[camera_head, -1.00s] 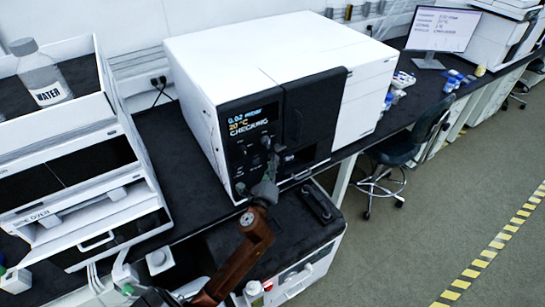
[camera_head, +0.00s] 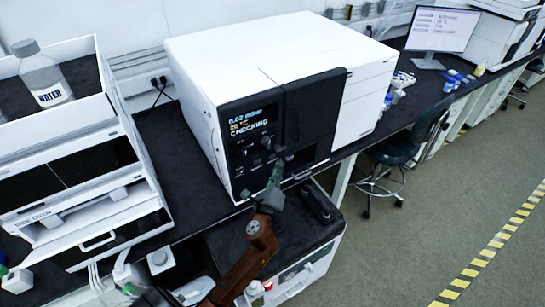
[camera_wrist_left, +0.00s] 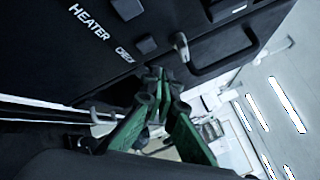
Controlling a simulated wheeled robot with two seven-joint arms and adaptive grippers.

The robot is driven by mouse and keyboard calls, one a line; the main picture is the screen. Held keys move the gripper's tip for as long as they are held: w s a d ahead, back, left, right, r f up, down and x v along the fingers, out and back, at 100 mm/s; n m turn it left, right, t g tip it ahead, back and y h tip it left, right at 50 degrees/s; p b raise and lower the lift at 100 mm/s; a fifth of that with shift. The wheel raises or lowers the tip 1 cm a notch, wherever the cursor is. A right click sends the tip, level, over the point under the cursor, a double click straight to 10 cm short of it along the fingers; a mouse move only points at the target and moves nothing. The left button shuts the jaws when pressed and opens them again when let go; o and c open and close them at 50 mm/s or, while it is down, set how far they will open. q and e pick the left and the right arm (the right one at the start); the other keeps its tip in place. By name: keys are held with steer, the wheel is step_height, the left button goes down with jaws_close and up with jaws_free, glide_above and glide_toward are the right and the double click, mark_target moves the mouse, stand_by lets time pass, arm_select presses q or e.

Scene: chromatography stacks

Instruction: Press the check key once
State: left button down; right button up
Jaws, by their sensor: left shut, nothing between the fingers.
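The instrument's dark front panel (camera_head: 238,163) has a lit display (camera_head: 250,122) that reads 0.02 mbar, 20 °C and CHECKING. Small round controls sit below the display; which one is the check key cannot be read in the head view. My left gripper (camera_head: 279,163) is shut and empty, in front of the panel's lower part. Its green fingers (camera_wrist_left: 158,76) show just below that key, seemingly apart from it. My right gripper is not in view.
A white oven unit (camera_head: 82,218) with a water bottle (camera_head: 42,75) on top stands at the left. A handle (camera_wrist_left: 225,58) juts from the panel near the fingers. A low cabinet (camera_head: 310,262) stands below the instrument. A stool (camera_head: 385,150) and open floor are at the right.

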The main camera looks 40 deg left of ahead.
arm_select(q)
steer(key=d, duration=0.1)
steer(key=s+d, duration=0.1)
steer(key=d, duration=0.1)
steer(key=shift+s+d, duration=0.1)
steer(key=shift+s, duration=0.05)
stand_by(0.8)
